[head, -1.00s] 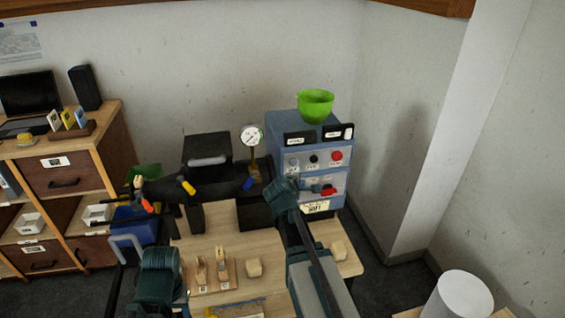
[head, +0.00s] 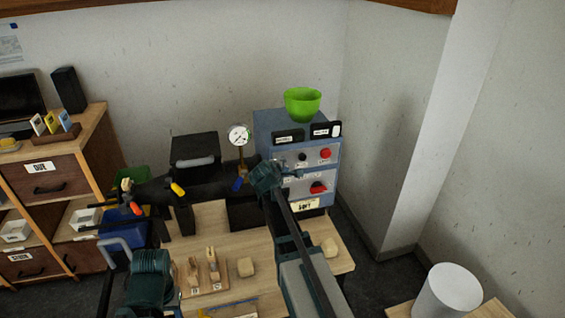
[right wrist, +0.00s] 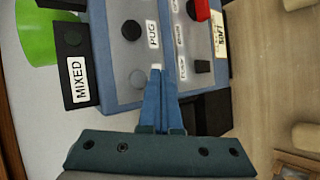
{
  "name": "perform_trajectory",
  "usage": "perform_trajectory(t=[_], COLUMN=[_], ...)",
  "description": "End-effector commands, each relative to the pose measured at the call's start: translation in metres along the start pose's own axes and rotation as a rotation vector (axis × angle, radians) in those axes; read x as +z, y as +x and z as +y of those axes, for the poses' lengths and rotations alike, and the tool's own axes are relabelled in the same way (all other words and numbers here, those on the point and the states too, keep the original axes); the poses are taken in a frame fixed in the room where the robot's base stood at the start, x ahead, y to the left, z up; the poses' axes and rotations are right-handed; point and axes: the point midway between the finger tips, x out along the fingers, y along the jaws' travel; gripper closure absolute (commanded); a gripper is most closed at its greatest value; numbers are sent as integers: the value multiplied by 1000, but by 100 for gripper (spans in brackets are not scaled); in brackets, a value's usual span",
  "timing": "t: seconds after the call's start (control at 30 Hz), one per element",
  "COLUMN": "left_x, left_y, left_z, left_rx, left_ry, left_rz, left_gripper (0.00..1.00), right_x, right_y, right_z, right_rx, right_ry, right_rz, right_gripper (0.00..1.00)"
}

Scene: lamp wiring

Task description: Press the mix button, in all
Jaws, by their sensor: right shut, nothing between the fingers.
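A blue-grey machine (head: 266,127) with a control panel stands at the back right. Its upper panel has a black button (right wrist: 131,29) labelled PUG and a grey button (right wrist: 137,78) beside it. The grey button's label is hidden behind my fingertips, so I cannot read which is the mix button. A red button (head: 325,153) sits further right. My right gripper (right wrist: 157,72) is shut and empty, its tips close to the panel beside the grey button; contact cannot be told. My left gripper's teal body (head: 150,280) is low in the head view, its fingers hidden.
A green bowl (head: 302,103) sits on the machine top beside a MIXED sign (right wrist: 76,68). A red knob (head: 318,187) is on the lower panel. A pressure gauge (head: 239,135) stands left. Wooden blocks lie on the table (head: 210,222).

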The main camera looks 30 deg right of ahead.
Motion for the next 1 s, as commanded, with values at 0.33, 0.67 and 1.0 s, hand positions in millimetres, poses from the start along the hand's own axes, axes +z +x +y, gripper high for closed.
perform_trajectory(t=[0.33,0.67,1.0], left_x=[0,0,0], left_y=[0,0,0], left_z=[0,0,0], left_rx=[0,0,0], left_ry=[0,0,0], left_rz=[0,0,0], left_gripper=[50,50,50], right_x=[-12,-12,-12], right_y=[17,16,16], right_z=[12,12,12], right_rx=[0,0,0], right_ry=[0,0,0], right_rz=[-1,-1,-1], right_gripper=[100,100,100])
